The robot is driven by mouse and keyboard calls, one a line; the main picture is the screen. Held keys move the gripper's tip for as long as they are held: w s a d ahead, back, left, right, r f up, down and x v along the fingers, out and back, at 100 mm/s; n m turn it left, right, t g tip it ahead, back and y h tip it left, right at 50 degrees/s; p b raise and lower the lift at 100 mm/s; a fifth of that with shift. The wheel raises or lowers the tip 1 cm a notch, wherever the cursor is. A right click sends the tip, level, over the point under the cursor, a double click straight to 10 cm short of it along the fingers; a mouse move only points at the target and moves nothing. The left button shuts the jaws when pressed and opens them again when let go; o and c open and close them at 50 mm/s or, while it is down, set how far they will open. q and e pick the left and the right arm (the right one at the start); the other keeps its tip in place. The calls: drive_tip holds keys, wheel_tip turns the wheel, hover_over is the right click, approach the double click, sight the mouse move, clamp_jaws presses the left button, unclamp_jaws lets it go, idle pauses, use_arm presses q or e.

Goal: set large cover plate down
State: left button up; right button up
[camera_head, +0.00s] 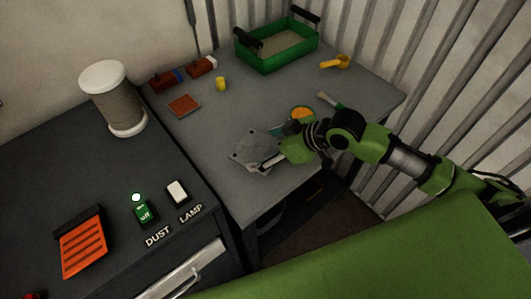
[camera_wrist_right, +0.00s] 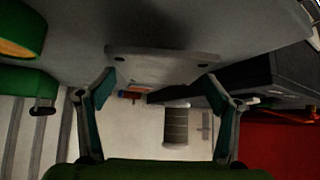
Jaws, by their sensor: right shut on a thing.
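The large cover plate (camera_head: 250,148) is a flat light-grey plate with small holes, over the front part of the grey table (camera_head: 215,160). My right gripper (camera_head: 268,163) comes in from the right and is shut on the plate's near right side. In the right wrist view the plate (camera_wrist_right: 165,62) spans between the two fingertips (camera_wrist_right: 161,82). It looks roughly level and very close to the tabletop; I cannot tell whether it touches. The gripper hides part of its right side. My left gripper is in neither view.
A green tray (camera_head: 270,63) stands at the back. An orange-topped round thing (camera_head: 302,113) and a green-handled brush (camera_head: 330,100) lie near my right arm. A red-brown square (camera_head: 184,105) and a yellow cylinder (camera_head: 221,84) are further back. The dark cabinet (camera_head: 165,175) adjoins at left.

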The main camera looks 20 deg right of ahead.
sight(271, 154)
drive_tip(key=f, duration=0.1)
drive_tip(key=f+p, duration=0.1)
drive_tip(key=f, duration=0.1)
drive_tip(key=shift+w+d+f, duration=0.1)
drive_tip(key=shift+w+f, duration=0.1)
drive_tip(key=shift+f, duration=0.05)
drive_tip(key=c, duration=0.5)
drive_tip(key=o, duration=1.8)
drive_tip(key=shift+s+f, duration=0.1)
drive_tip(key=shift+o, duration=0.3)
drive_tip(key=shift+d, duration=0.1)
